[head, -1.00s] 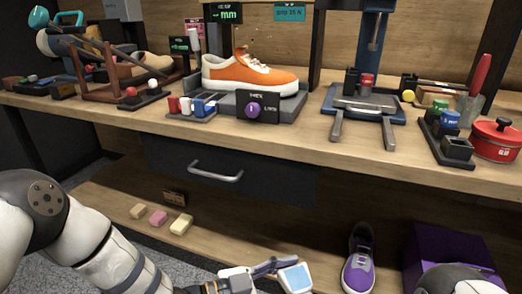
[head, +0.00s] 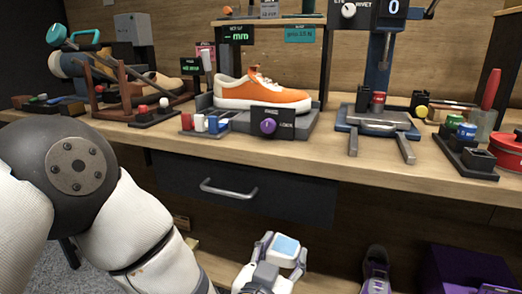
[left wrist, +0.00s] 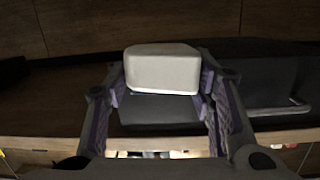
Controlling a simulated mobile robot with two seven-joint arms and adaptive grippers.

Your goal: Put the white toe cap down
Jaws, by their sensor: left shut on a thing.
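My left gripper (head: 275,262) is shut on a whitish, block-shaped piece with rounded edges, which I take to be the white toe cap (head: 286,244). In the head view the side facing me looks pale blue. The piece also shows in the left wrist view (left wrist: 162,68), between the two purple-lined fingers of the left gripper (left wrist: 160,85). The gripper is in front of and below the bench top, near the dark drawer.
An orange sneaker (head: 262,92) stands on a grey measuring stand on the bench (head: 225,146). The drawer (head: 245,192) has a silver handle. A red tin (head: 508,150) stands on the bench.

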